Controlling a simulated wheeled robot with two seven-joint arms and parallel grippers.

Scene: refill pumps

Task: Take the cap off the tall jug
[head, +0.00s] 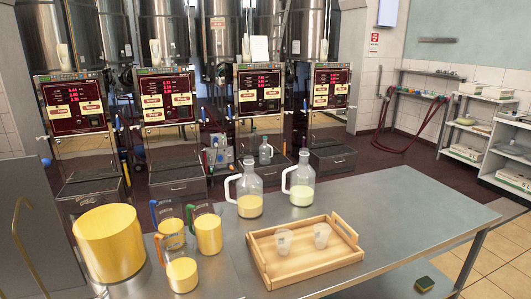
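Two clear glass jugs with white handles stand upright on the metal table (420,200), near its back edge. The left jug (250,205) holds pale yellow liquid. A smaller-looking clear jug (265,152) stands farther back, beyond the table. Which one is the tall jug is not clear from size alone. Neither of my grippers is in view, and nothing touches the jugs.
A wooden tray (318,281) with two whitish cups lies in front of the jugs. Yellow-filled measuring jugs (208,233) and a large yellow container (108,243) stand at left. The table's right side is clear. Pump machines (166,96) line the back; shelves (497,118) stand at right.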

